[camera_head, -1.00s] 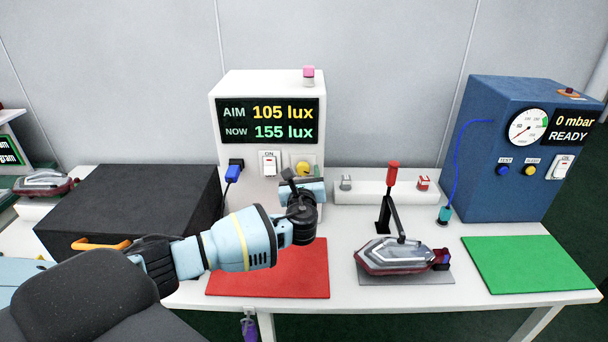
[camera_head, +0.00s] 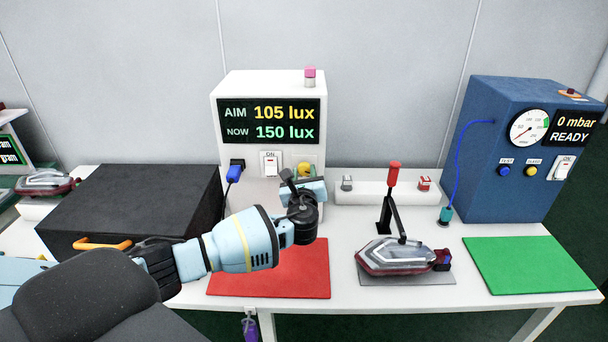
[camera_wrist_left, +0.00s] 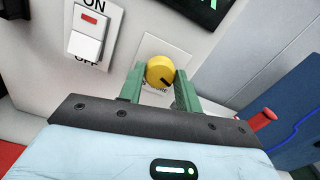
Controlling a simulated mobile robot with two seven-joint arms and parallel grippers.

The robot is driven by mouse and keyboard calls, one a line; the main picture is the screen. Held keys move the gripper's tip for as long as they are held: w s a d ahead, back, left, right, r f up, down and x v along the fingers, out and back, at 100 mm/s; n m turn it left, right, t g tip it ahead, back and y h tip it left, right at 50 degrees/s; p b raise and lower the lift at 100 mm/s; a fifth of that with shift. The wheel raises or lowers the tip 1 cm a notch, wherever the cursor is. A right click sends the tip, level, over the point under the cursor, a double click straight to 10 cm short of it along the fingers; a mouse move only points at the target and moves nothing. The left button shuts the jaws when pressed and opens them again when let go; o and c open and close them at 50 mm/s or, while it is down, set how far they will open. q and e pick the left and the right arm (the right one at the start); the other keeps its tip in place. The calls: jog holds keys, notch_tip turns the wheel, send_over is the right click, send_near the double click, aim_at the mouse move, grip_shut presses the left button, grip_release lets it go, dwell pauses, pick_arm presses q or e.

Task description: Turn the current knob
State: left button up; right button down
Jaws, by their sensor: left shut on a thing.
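The yellow current knob (camera_wrist_left: 160,71) sits on the front of the white lamp tester (camera_head: 228,190); it also shows in the head view (camera_head: 304,169), partly behind my gripper. My left gripper (camera_wrist_left: 160,80) has its green fingers on either side of the knob and is shut on it. The knob's dark mark points to the lower right in the wrist view. The tester's display (camera_head: 268,122) reads AIM 105 lux and NOW 150 lux. My right gripper is not in view.
An ON switch (camera_head: 270,163) and a blue plug (camera_head: 233,173) sit left of the knob. A red mat (camera_head: 285,275) lies below my arm. A tail lamp (camera_head: 400,257), a red-handled lever (camera_head: 394,180) and a green mat (camera_head: 528,264) are to the right. A black box (camera_head: 130,205) stands left.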

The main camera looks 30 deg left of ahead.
pick_arm(q)
jog(key=n, duration=0.4)
jog(key=shift+f, duration=0.15)
jog(key=n, duration=0.5)
jog(key=shift+f+n+b, duration=0.1)
jog(key=shift+n+b, duration=0.2)
jog(key=shift+b, duration=0.1)
jog(key=n+b, duration=0.1)
jog(key=n, duration=0.2)
jog(key=shift+n, duration=0.3)
jog(key=n, duration=0.2)
jog(key=shift+n+b, duration=0.3)
jog(key=shift+b, duration=0.1)
jog(key=shift+n, duration=1)
jog(key=shift+n+b, duration=0.45)
jog(key=shift+n, duration=0.05)
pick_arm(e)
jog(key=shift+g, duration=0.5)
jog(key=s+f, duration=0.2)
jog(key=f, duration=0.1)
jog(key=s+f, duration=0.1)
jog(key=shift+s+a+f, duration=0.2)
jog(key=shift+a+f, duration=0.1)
pick_arm(q)
jog(key=shift+r, duration=0.2)
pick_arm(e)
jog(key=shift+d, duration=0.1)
pick_arm(q)
jog(key=o, duration=1)
